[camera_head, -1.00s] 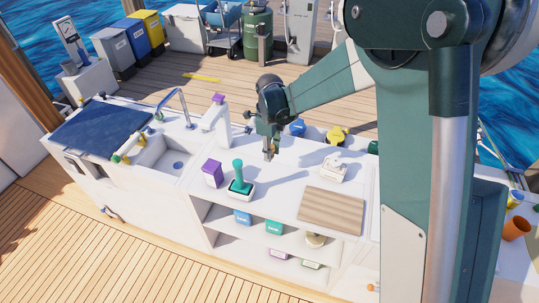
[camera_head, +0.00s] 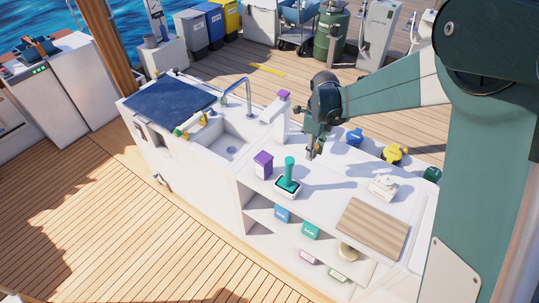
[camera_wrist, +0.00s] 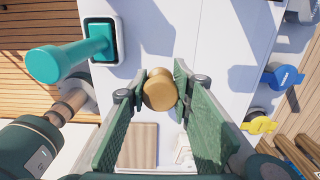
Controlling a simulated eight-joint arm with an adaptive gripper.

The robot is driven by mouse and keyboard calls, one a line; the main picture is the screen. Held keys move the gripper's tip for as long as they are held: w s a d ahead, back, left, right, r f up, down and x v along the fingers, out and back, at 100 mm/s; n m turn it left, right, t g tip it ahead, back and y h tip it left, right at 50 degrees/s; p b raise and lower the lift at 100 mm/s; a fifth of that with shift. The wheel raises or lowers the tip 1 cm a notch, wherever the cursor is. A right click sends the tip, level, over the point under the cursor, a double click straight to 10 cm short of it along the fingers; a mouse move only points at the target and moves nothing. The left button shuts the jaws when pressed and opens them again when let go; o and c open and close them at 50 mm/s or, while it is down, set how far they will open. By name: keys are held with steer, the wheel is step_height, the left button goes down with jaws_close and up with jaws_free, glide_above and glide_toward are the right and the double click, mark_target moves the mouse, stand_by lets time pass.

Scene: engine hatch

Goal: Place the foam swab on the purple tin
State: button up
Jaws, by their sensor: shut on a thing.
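My gripper (camera_head: 314,143) is shut on a round tan-brown piece, which I take to be the foam swab. In the wrist view the swab (camera_wrist: 159,89) sits end-on between the two green fingers. My gripper is above the white counter, and I cannot tell its exact height. The purple tin (camera_head: 263,164) is a small upright purple block with a pale label. It stands on the counter, to the left of and slightly nearer than my gripper, apart from it. The tin does not show in the wrist view.
A teal upright handle (camera_head: 289,172) in a white tray stands right of the tin, near my gripper. A wooden board (camera_head: 372,228), a white device (camera_head: 383,187) and yellow (camera_head: 395,154) and blue (camera_head: 354,138) items are rightward. A sink (camera_head: 226,142) and white post (camera_head: 273,122) are leftward.

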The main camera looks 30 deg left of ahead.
step_height(320, 180, up, 10)
steer(key=n+p, duration=0.2)
steer(key=p, duration=0.4)
glide_above(263, 157)
steer(key=shift+f, duration=0.25)
steer(key=shift+f, duration=0.1)
steer(key=shift+f, duration=3)
steer(key=shift+f, duration=1.9)
steer(key=shift+f, duration=0.15)
steer(key=o, duration=0.9)
